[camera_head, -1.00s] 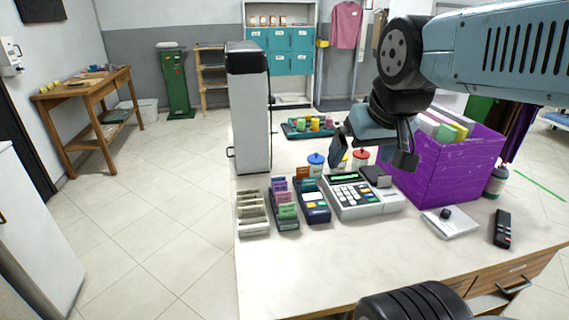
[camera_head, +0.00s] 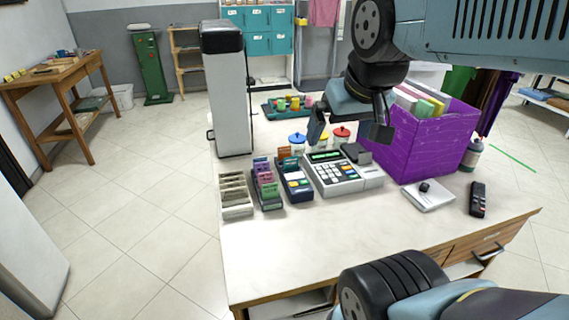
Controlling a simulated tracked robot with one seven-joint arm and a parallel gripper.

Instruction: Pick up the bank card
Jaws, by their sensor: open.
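I cannot single out the bank card with certainty; no lone card shows on the counter. A dark rack (camera_head: 267,186) holds several upright coloured cards, purple, pink and green. To its right stands a dark blue device or holder (camera_head: 296,187) with card-like pieces at its back; its details are too small to tell. My gripper (camera_head: 349,131) is open and empty, its fingers pointing down. It appears above and behind the grey cash register (camera_head: 341,178) and left of the purple box.
The counter (camera_head: 300,245) is bare at the front. A beige compartment tray (camera_head: 235,197) and a tall grey cabinet (camera_head: 229,95) stand left. Lidded jars (camera_head: 297,145) stand behind the register. The purple box (camera_head: 425,145), a white pad (camera_head: 429,196) and a remote (camera_head: 478,199) lie right.

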